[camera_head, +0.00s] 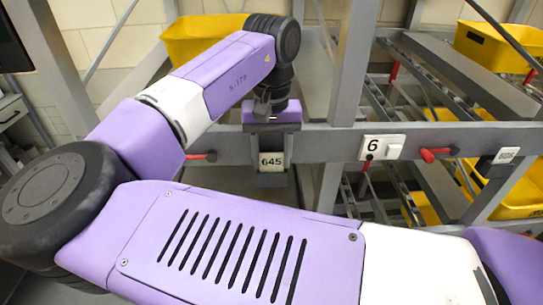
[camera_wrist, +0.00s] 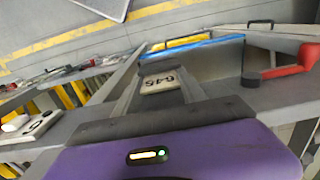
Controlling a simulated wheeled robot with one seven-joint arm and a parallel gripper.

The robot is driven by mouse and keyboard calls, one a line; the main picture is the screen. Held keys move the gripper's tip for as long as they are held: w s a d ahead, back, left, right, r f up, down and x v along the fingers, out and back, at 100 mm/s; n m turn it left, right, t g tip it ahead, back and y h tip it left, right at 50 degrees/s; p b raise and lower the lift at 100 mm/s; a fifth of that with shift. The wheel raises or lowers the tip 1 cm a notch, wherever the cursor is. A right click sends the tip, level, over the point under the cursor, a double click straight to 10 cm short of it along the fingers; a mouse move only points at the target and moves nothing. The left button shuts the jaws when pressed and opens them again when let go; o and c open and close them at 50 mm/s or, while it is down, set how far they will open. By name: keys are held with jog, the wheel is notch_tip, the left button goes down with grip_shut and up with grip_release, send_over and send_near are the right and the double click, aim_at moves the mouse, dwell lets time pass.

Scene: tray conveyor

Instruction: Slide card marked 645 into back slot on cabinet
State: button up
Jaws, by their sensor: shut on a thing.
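The white card marked 645 (camera_head: 271,161) is upright in front of the grey beam in the head view. In the wrist view the same card (camera_wrist: 160,82) lies between the two grey fingers of my gripper (camera_wrist: 162,72), its number turned over by the view. My gripper (camera_head: 272,112) points down, its purple body just above the beam; the gripper is shut on the card. A small grey holder shape (camera_head: 271,180) shows just below the card, but I cannot tell whether they touch. I cannot clearly make out the cabinet's back slot.
The long grey beam (camera_head: 222,145) carries a plate marked 6 (camera_head: 374,147), red levers (camera_head: 430,155) and another label (camera_head: 505,155) at right. Yellow trays (camera_head: 490,45) sit on the rack behind. A grey upright (camera_head: 352,60) stands close right of my gripper.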

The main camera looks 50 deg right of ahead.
jog(key=shift+r+p, duration=2)
jog(key=shift+r, duration=0.45)
jog(key=shift+r, duration=2)
jog(key=shift+f, duration=0.15)
